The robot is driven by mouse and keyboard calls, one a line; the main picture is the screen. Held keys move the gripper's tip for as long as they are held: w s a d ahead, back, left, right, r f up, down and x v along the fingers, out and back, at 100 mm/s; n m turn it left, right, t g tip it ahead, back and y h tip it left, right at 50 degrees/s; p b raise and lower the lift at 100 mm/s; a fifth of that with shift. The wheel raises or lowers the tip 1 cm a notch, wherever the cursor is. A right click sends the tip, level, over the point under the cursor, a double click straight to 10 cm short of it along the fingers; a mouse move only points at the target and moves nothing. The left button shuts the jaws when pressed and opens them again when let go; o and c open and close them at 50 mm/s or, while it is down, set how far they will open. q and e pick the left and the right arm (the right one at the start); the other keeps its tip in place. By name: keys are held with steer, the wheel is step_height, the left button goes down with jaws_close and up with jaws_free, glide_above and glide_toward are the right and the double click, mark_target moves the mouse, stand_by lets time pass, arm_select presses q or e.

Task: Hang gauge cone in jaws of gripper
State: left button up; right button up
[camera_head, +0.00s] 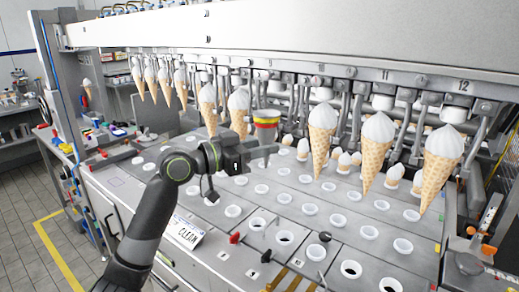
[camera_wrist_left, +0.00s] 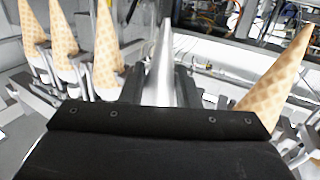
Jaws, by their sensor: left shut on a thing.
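The gauge cone shows as a plain silver cone (camera_wrist_left: 162,65) in the left wrist view, its narrow tip toward the top of that picture. In the head view its banded red, yellow and green upper part (camera_head: 266,122) stands above my left gripper (camera_head: 262,150). My left gripper is shut on the gauge cone and holds it upright in the row, at a gap between hanging ice cream cones. The machine's jaws behind it (camera_head: 298,97) are partly hidden, and I cannot tell whether they touch it. My right gripper is not in view.
Ice cream cones hang on both sides, the nearest at the left (camera_head: 239,112) and right (camera_head: 322,135). Below is a grey deck (camera_head: 330,230) with rows of white cups. A "CLEAN" sign (camera_head: 184,232) lies at the front. The machine's long white beam (camera_head: 300,35) runs above.

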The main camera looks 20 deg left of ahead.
arm_select(q)
steer(key=shift+w, duration=0.2)
stand_by(0.3)
steer(key=shift+w+d, duration=0.1)
steer(key=shift+w+d+b, duration=0.3)
steer(key=shift+w+d, duration=0.05)
steer(key=shift+w, duration=0.55)
steer(key=shift+w+d+b, duration=0.25)
steer(key=shift+w+d, duration=0.05)
steer(key=shift+w, duration=0.55)
steer(key=shift+f+b, duration=0.45)
steer(key=shift+f, duration=0.05)
stand_by(0.7)
steer(key=o, duration=0.9)
steer(key=shift+o, duration=0.6)
steer(key=shift+o, duration=1.2)
steer(key=shift+s, duration=0.1)
